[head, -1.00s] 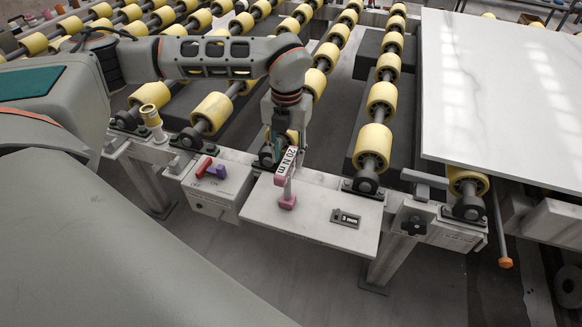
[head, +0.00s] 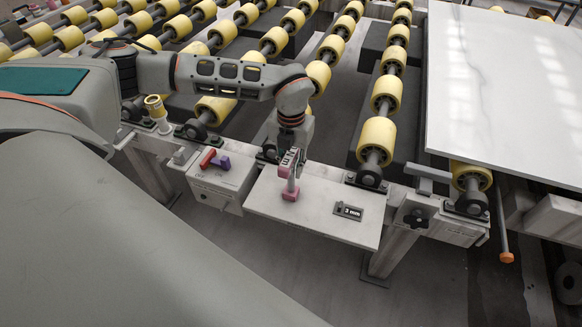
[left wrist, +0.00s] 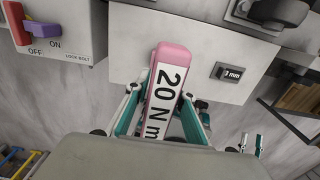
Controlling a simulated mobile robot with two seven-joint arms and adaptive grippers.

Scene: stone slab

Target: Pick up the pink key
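The pink key (head: 291,193) stands on the light panel at the front of the roller frame. In the left wrist view the key (left wrist: 165,88) has a pink rim and a white face marked "20 N m". The right finger is partly hidden by the key.
A "3 mm" plate (head: 348,210) sits on the panel (head: 310,212) right of the key. A switch box (head: 222,181) with red and purple levers stands to the left. Yellow rollers (head: 377,136) lie behind, with a white slab (head: 510,95) at the right.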

